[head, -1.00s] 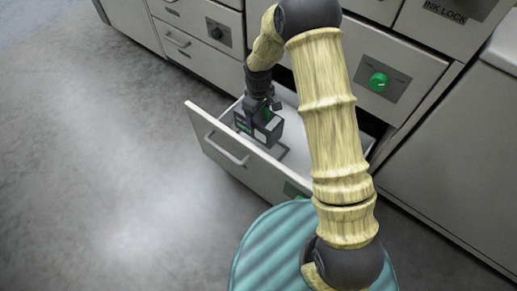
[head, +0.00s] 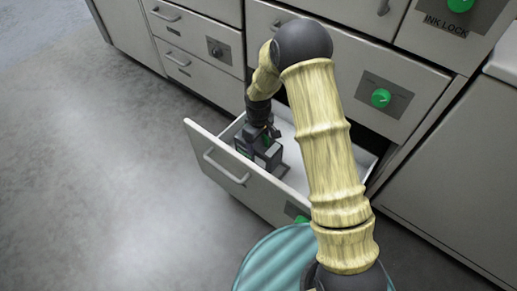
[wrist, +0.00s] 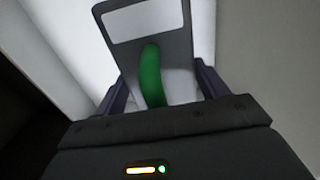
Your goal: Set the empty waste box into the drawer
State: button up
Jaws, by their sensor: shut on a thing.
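The waste box (head: 271,157) is a small grey box inside the open drawer (head: 228,167). In the wrist view, the waste box (wrist: 183,50) shows a pale label panel and a curved green strip. My gripper (head: 258,137) is above the drawer and shut on the box, with a dark finger on each side of it in the wrist view (wrist: 160,85). The box looks upright and low in the drawer. I cannot tell whether its underside touches the drawer floor, as the drawer front hides its lower part.
Closed drawers (head: 187,68) with bar handles stand behind to the left. A panel with a green knob (head: 381,97) is above right of the open drawer. A teal ribbed surface (head: 262,265) is at the bottom. Open grey floor (head: 90,190) lies to the left.

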jog(key=shift+f+b, duration=1.45)
jog(key=shift+f, duration=1.05)
jog(key=shift+f, duration=0.3)
jog(key=o, duration=1.4)
jog(key=shift+o, duration=0.2)
jog(key=shift+r, duration=0.1)
notch_tip(320, 180, up, 12)
jog(key=p, duration=0.6)
jog(key=shift+r, duration=0.25)
